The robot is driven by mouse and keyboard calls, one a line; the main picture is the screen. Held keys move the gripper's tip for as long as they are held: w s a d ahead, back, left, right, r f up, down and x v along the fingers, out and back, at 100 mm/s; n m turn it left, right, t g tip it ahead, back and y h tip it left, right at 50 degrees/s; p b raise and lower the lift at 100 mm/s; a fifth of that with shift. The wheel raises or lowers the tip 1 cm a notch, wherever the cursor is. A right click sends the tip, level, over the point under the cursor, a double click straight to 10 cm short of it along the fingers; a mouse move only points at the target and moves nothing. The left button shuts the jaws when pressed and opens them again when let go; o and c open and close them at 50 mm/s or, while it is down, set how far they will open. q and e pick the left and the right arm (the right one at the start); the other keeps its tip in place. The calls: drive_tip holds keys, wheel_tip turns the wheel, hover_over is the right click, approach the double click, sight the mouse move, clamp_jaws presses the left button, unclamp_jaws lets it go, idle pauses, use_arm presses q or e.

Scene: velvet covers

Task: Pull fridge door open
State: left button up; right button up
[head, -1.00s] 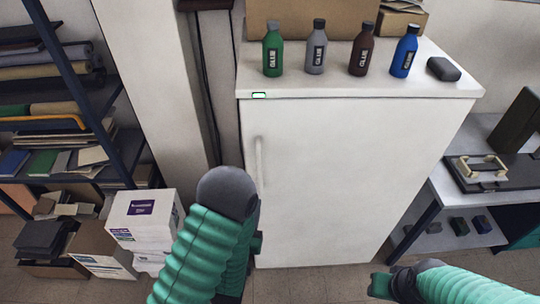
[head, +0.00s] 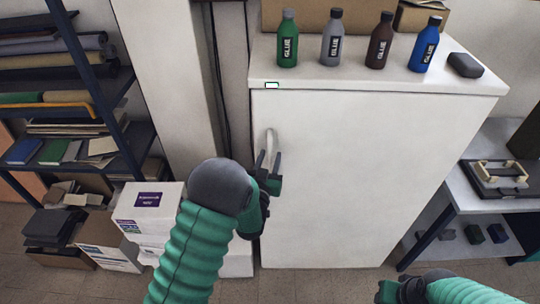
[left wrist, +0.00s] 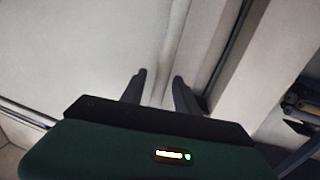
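The white fridge (head: 360,175) stands upright with its door shut. Its pale vertical handle (head: 271,141) is near the door's left edge. My left gripper (head: 269,158) is at the handle's lower part, with its fingers apart on either side of it. In the left wrist view, the two fingers of the left gripper (left wrist: 159,78) are spread, and the pale handle (left wrist: 160,85) runs between them with gaps showing; contact cannot be made out. My right gripper (head: 389,291) is low in front of the fridge, away from the door, and its fingers are unclear.
Several glue bottles, including a green one (head: 288,42), and a dark block (head: 465,65) stand on the fridge top. White boxes (head: 146,204) and a blue shelf rack (head: 95,100) are at left. A side table (head: 466,203) is at right.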

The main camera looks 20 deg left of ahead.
use_arm(q)
drive_tip(key=shift+w, duration=0.2)
clamp_jaws()
idle(1.3)
